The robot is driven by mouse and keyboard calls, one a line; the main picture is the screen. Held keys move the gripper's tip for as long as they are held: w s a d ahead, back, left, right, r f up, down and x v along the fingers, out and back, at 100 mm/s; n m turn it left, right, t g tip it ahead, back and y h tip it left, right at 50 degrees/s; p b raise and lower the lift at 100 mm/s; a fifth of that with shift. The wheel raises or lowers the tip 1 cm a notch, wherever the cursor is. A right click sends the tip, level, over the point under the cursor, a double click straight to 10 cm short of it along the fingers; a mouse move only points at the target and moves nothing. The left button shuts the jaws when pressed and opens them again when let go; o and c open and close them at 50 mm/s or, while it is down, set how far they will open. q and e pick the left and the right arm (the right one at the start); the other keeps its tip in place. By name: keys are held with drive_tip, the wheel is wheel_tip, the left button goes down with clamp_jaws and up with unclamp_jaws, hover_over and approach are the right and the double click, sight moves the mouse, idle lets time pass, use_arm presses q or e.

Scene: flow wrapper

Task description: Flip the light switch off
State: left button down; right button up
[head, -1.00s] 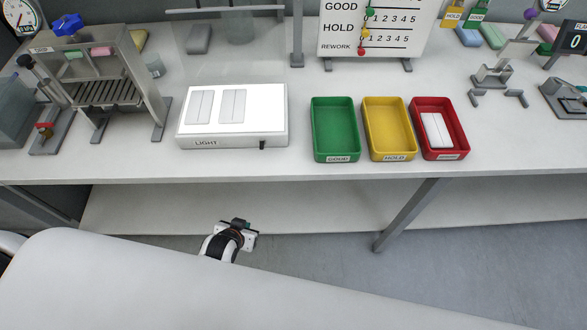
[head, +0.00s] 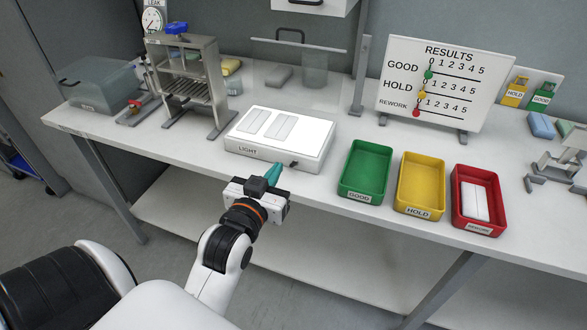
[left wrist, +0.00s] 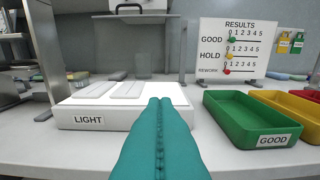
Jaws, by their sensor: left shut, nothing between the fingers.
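The light box (head: 245,151) is a white slab with a bright top, labelled LIGHT on its front. Its small dark switch (head: 294,163) sits on the front face near the right end. My left gripper (head: 277,169) has teal fingers that are shut and empty, just in front of the box and a little left of the switch. In the left wrist view the shut fingers (left wrist: 160,125) point at the right part of the box front (left wrist: 88,121) and hide the switch. I cannot tell whether they touch the box. My right gripper is not in view.
Two pale flat packs lie on the light box. Green (head: 364,171), yellow (head: 421,184) and red (head: 478,202) trays stand to its right, the red one holding a white pack. A metal stand (head: 187,85) is at the left. A results board (head: 446,84) stands behind.

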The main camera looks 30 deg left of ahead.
use_arm(q)
hover_over(292, 164)
drive_tip(key=shift+f+p, duration=0.4)
drive_tip(key=shift+f, duration=0.05)
drive_tip(key=shift+s+d+f, duration=0.1)
drive_tip(key=shift+s+f, duration=0.15)
drive_tip(key=shift+f, duration=0.4)
drive_tip(key=shift+s+f, duration=0.2)
drive_tip(key=shift+f, duration=0.4)
drive_tip(key=shift+s+d+f, duration=0.1)
drive_tip(key=shift+s+f, duration=0.3)
drive_tip(key=shift+f, duration=0.3)
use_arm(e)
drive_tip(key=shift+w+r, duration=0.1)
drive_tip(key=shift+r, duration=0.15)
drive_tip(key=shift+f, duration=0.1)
